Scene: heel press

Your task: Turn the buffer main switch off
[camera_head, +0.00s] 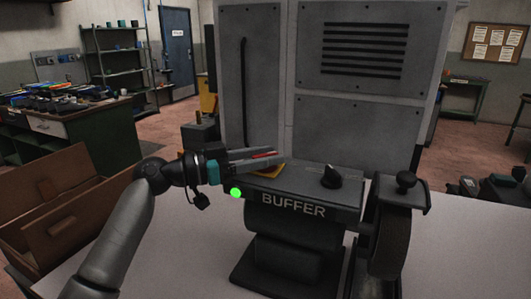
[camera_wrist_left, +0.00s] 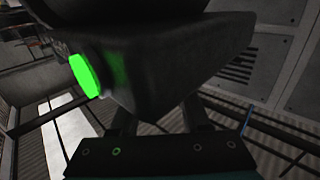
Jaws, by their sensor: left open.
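The buffer (camera_head: 294,207) is a dark machine with its name on the front, standing on a pale surface. A yellow plate (camera_head: 272,173) with a bit of red (camera_head: 263,155) above it sits on its top left. My left gripper covers most of that, so I cannot tell which way a switch there is turned. A black knob (camera_head: 332,176) stands on the top further right. My left gripper (camera_head: 280,160) is open, its fingers pointing right, over or beside the yellow plate. In the left wrist view its fingers (camera_wrist_left: 160,115) reach toward a dark housing (camera_wrist_left: 160,65); contact is unclear.
A green lamp (camera_head: 235,193) glows at the buffer's left end; it shows large in the left wrist view (camera_wrist_left: 87,76). A grey cabinet (camera_head: 340,115) stands close behind. A wheel (camera_head: 393,238) is at the right. A brown drawer box (camera_head: 65,205) is at the left.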

